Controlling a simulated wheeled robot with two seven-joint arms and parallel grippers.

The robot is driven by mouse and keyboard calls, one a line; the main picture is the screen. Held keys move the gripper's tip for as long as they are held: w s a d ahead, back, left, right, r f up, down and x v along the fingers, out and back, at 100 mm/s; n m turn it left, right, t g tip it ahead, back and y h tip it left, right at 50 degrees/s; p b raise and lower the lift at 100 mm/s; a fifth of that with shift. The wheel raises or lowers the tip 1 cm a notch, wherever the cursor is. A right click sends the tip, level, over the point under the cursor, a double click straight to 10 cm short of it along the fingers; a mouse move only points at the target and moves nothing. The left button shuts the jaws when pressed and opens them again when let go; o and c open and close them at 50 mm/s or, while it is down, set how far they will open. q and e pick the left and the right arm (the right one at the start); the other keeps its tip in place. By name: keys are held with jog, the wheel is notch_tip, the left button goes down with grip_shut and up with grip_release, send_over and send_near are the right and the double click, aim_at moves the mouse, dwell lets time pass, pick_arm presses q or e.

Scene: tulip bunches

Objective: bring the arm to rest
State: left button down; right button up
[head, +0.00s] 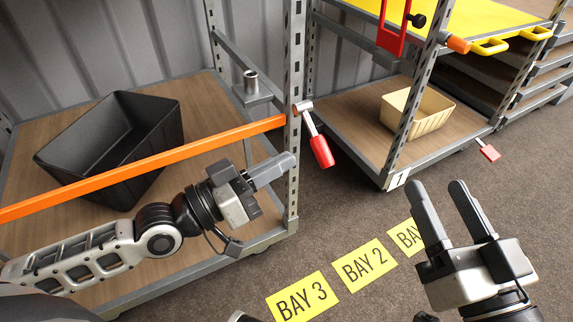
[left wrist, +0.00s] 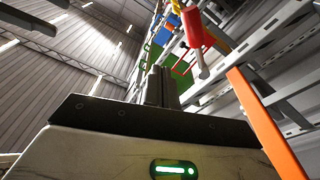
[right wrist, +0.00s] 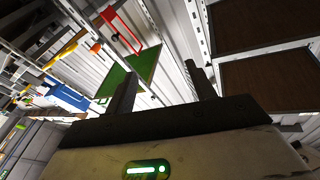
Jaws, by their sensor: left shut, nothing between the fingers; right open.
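My left gripper (head: 272,170) is shut and empty. In the head view it is in front of the left trolley's right post, just below the right end of the orange bar (head: 150,165). Its shut fingers also show in the left wrist view (left wrist: 158,86). My right gripper (head: 440,198) is open and empty, pointing up at the lower right of the head view, over the floor. Its parted fingers show in the right wrist view (right wrist: 160,88). No tulips show in any view.
A black crate (head: 115,140) stands on the left trolley behind the orange bar. A red-handled lever (head: 320,150) hangs by the post, close to my left gripper. A cream crate (head: 435,108) sits on the right trolley. Yellow bay labels (head: 302,298) mark the open grey floor.

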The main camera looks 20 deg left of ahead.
pick_arm(q)
jog(key=s+d+r+t+y, duration=0.1)
jog(key=s+d+r+t, duration=0.1)
jog(key=s+d+r, duration=0.4)
jog(key=s+a+r+n+g+y+p, duration=0.1)
jog(key=a+r+g+y+p, duration=0.4)
jog(key=p, duration=2.8)
jog(key=s+g+y, duration=0.1)
jog(key=y, duration=0.1)
jog(key=shift+s+r+n+g+y, duration=0.2)
jog(key=shift+r+n+g+y, duration=0.1)
jog(key=shift+n+g, duration=0.1)
pick_arm(e)
jog(key=s+d+r+m+g+h, duration=0.1)
jog(key=s+d+r+g+h, duration=0.3)
jog(key=d+r+g+h, duration=0.2)
jog(key=shift+s+d+g+h, duration=0.25)
jog(key=shift+s+g+h, duration=0.05)
jog(key=shift+h, duration=0.2)
